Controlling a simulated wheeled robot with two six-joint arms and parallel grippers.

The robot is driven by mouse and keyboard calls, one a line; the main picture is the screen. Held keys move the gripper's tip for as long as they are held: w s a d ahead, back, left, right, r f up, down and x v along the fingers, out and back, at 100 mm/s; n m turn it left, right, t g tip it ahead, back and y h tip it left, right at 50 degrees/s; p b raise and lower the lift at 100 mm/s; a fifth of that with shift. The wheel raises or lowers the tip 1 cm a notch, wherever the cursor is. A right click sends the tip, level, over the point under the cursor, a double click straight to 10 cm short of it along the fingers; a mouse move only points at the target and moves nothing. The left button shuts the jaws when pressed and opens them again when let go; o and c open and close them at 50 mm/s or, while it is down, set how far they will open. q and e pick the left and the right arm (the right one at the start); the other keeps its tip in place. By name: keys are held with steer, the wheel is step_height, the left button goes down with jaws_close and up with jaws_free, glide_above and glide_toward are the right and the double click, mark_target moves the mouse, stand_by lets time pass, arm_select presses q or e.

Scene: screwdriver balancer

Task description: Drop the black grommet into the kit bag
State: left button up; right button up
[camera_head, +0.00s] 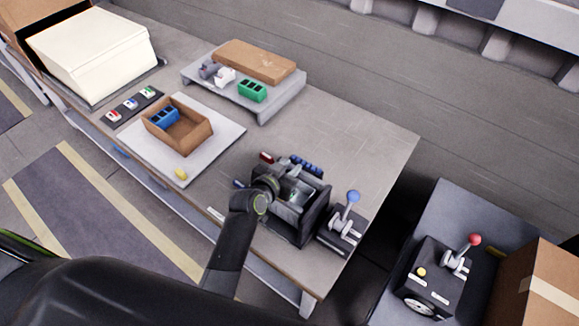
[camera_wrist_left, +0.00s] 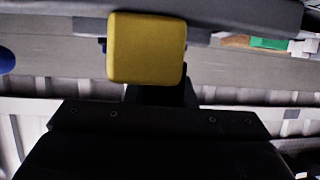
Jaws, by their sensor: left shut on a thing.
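My left gripper (camera_head: 284,189) is over the dark boxy fixture (camera_head: 312,222) near the table's right end; its fingertips are hard to make out there. In the left wrist view a yellow block (camera_wrist_left: 147,48) sits straight ahead of the dark gripper body, and the gripper is shut on it. I cannot make out a black grommet in either view. Nothing can be surely told as the kit bag; a brown open-topped box (camera_head: 198,137) with a blue block (camera_head: 163,117) in it stands on a white mat (camera_head: 222,154). My right gripper is not in view.
A small yellow piece (camera_head: 181,173) lies on the mat's front corner. A grey stand (camera_head: 271,109) behind holds a brown board (camera_head: 255,61) and a green block (camera_head: 252,91). A blue-knobbed lever (camera_head: 352,198) stands right of the fixture. The table's back right is clear.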

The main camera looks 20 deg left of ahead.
arm_select(q)
steer(key=o, duration=1)
steer(key=shift+o, duration=0.2)
steer(key=b+v, duration=0.3)
steer(key=v, duration=1.4)
steer(key=shift+s+b, duration=0.2)
steer(key=shift+b, duration=0.15)
